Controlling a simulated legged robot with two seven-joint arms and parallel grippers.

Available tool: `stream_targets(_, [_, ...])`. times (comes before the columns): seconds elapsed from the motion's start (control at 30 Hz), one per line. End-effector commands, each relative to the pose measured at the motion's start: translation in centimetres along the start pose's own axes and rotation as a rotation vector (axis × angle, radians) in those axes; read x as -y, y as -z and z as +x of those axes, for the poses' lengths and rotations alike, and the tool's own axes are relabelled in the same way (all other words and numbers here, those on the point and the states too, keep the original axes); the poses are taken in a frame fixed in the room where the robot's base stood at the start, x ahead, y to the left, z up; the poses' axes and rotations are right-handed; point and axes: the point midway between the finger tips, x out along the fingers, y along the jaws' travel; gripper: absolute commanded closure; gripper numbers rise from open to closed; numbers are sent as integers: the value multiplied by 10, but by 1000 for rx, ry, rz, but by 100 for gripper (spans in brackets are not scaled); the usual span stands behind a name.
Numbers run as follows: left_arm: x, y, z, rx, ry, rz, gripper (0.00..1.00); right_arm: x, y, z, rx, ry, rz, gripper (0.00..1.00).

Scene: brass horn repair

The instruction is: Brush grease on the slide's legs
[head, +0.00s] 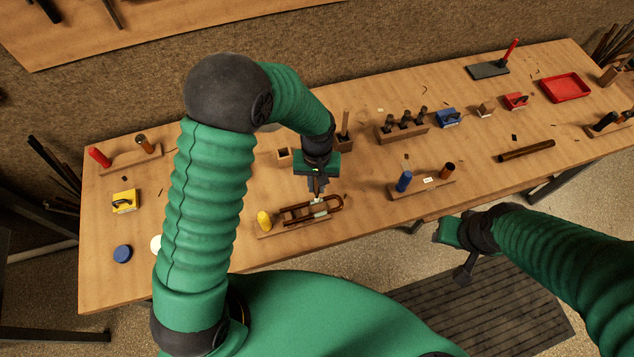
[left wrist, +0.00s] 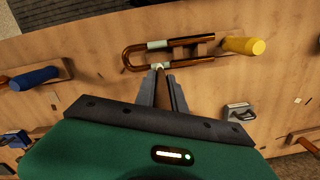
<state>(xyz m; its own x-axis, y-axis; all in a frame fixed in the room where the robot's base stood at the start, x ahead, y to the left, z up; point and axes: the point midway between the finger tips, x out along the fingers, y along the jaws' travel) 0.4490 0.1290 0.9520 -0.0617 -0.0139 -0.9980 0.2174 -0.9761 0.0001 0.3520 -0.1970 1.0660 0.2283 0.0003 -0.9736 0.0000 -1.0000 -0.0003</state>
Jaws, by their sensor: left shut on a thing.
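The slide (head: 334,203) is a U-shaped brass tube lying on a wooden holder (head: 290,227) at the near edge of the bench. In the left wrist view its two legs (left wrist: 186,41) run right from the bend, and a pale band (left wrist: 157,44) shows on the farther leg. My left gripper (head: 317,187) is shut on a brush with a brown handle (left wrist: 167,92). The brush's pale tip (left wrist: 160,67) is at the nearer leg; whether it touches is unclear. My right gripper (head: 447,232) is off the bench's near edge, its fingers not clear.
A yellow handle (head: 264,220) stands at the holder's left end. A rack with a blue handle (head: 404,181) is to the right.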

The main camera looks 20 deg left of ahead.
Motion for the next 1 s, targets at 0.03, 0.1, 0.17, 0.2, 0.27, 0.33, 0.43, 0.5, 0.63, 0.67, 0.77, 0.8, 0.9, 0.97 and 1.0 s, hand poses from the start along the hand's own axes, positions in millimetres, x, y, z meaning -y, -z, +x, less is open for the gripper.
stream_targets(0.03, [0,-1,-5,1,0,0,100,0,1,-4,0,0,0,64])
stream_targets(0.1, [0,-1,-12,1,0,0,100,0,2,-11,0,0,0,64])
stream_targets(0.17, [0,-2,-19,1,0,0,100,0,4,-16,0,0,0,64])
stream_targets(0.2, [0,-2,-23,0,0,0,100,0,5,-20,0,0,0,64])
stream_targets(0.27, [0,-2,-29,0,0,0,100,0,6,-25,0,0,0,64])
stream_targets(0.33, [0,-3,-36,0,0,0,100,0,7,-31,0,0,0,64])
stream_targets(0.43, [0,-3,-45,-1,0,1,100,0,9,-39,0,0,0,64])
stream_targets(0.5, [0,-4,-52,-1,0,1,100,0,10,-44,0,0,0,64])
stream_targets(0.63, [0,-4,-64,-1,0,1,100,0,13,-55,0,0,0,64])
stream_targets(0.67, [0,-4,-67,-1,0,1,100,0,14,-57,0,0,0,64])
stream_targets(0.77, [0,-5,-71,-1,0,1,100,0,14,-60,0,0,0,64])
stream_targets(0.8, [0,-5,-71,0,0,1,100,0,14,-60,0,0,0,64])
stream_targets(0.9, [0,-5,-69,0,0,1,100,0,14,-58,0,0,0,64])
stream_targets(0.97, [0,-5,-69,0,0,1,100,0,14,-58,0,0,0,64])
stream_targets(1.0, [0,-5,-69,0,0,1,100,0,14,-58,0,0,0,64])
